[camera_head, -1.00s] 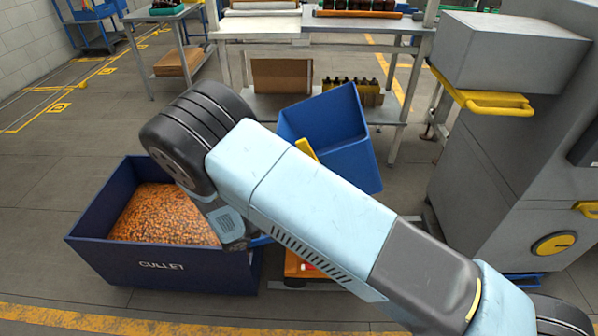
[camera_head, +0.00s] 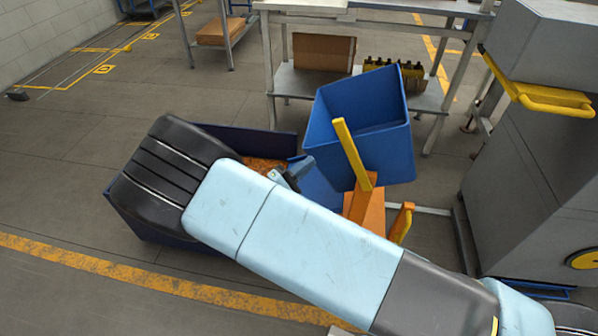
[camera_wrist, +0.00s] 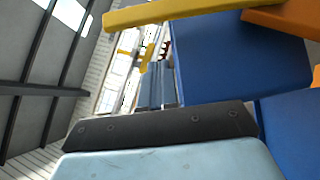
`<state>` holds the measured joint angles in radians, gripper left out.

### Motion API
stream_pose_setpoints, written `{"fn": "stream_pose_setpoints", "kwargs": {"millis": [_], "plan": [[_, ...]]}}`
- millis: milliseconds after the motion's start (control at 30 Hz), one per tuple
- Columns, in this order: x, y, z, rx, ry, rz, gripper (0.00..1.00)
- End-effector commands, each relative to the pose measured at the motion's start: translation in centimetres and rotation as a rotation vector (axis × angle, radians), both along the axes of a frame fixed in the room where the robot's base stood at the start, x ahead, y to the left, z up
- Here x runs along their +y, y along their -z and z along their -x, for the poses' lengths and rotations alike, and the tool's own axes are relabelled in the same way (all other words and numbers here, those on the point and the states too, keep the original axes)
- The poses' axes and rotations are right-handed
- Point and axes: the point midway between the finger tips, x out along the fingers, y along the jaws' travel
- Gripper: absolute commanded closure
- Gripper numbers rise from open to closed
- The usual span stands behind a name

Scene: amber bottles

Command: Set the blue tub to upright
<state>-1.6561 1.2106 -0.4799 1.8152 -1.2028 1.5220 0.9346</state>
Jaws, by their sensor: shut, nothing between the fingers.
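The blue tub (camera_head: 375,155) sits tilted on an orange tipping stand (camera_head: 366,210), its open mouth partly facing me. A yellow lever (camera_head: 348,152) rises from the stand in front of the tub. My gripper (camera_head: 298,170) is left of the lever and low, apart from it, and partly hidden behind my arm. In the wrist view my gripper (camera_wrist: 158,78) shows as narrow fingers shut together and empty. There the yellow lever (camera_wrist: 185,13) crosses the top, the orange stand (camera_wrist: 285,18) is at upper right, and the blue tub (camera_wrist: 240,60) fills the right side.
A dark blue bin (camera_head: 245,140) of orange cullet stands at left, largely covered by my arm. A grey machine (camera_head: 530,170) with a yellow handle is at right. A table (camera_head: 375,20) with a lower shelf stands behind the tub. Open floor lies at far left.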

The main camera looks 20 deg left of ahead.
Motion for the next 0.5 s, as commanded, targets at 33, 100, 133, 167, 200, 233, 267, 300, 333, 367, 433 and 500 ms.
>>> {"fn": "stream_pose_setpoints", "kwargs": {"millis": [33, 100, 133, 167, 200, 233, 267, 300, 333, 367, 433, 500], "plan": [[-0.4, -0.3, -0.8, -0.001, 0.003, 0.0, 1.0], [-1.0, -0.7, -1.9, -0.001, 0.001, -0.001, 1.0], [-1.2, -0.9, -2.3, -0.001, 0.002, 0.0, 1.0], [-1.5, -1.0, -2.8, -0.001, 0.003, 0.0, 1.0], [-1.8, -1.2, -3.4, 0.0, 0.003, -0.001, 1.0], [-2.0, -1.4, -3.8, 0.0, 0.002, -0.001, 1.0], [-2.2, -1.5, -4.2, 0.0, 0.002, 0.001, 1.0], [-2.7, -1.8, -4.2, 0.0, 0.001, 0.001, 1.0], [-3.1, -2.0, -4.3, 0.0, 0.002, 0.002, 1.0], [-3.5, -2.2, -4.4, 0.0, 0.001, 0.001, 1.0], [-4.2, -2.5, -4.6, 0.001, 0.0, -0.001, 1.0], [-4.8, -2.8, -4.8, 0.001, 0.002, 0.0, 1.0]]}}
